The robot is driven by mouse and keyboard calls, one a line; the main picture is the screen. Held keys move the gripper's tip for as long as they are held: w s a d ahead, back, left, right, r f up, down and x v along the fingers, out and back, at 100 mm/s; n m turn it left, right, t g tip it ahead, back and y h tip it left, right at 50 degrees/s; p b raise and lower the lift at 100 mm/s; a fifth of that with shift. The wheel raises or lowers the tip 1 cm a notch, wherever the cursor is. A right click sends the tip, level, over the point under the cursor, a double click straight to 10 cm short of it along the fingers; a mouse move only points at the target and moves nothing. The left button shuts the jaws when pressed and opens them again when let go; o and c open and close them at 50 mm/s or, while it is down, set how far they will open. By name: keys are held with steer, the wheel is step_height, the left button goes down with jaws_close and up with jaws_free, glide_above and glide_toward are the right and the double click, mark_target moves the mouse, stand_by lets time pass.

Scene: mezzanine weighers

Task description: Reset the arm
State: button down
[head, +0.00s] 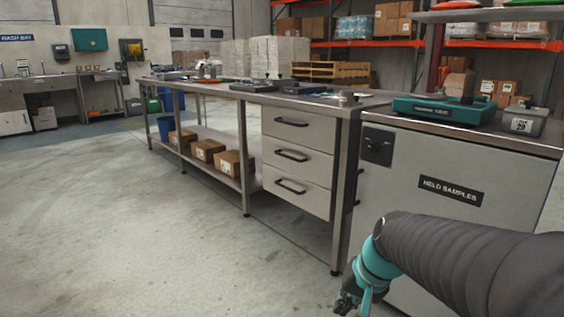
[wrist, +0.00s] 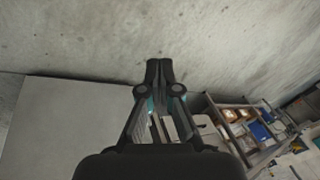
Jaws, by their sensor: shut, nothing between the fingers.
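My gripper (wrist: 159,66) is in the middle of the wrist view, its two dark fingers together and nothing between them. In the head view my gripper (head: 347,303) shows low, at the bottom edge, at the end of my grey-sleeved arm with a teal joint. It hangs in front of the cabinet labelled "HELD SAMPLES" (head: 450,190), apart from the worktop. The fingertips are small and partly cut off in the head view.
A steel bench (head: 250,97) with three drawers (head: 293,160) runs back to the left, with cardboard boxes (head: 234,163) on its lower shelf. A teal scale (head: 443,109) and a grey block (head: 524,119) stand on the cabinet. The floor at the left is clear.

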steer(key=s+d+r+n+t+h+p, duration=0.1)
steer(key=s+r+p, duration=0.1)
steer(key=s+r, duration=0.2)
steer(key=s+d+r+n+t+h+p, duration=0.1)
steer(key=s+r, duration=0.3)
steer(key=s, duration=0.5)
steer(key=shift+s+d+r+n+h+p, duration=0.45)
steer(key=shift+d+n+p, duration=0.2)
steer(key=shift+p, duration=0.2)
stand_by(0.7)
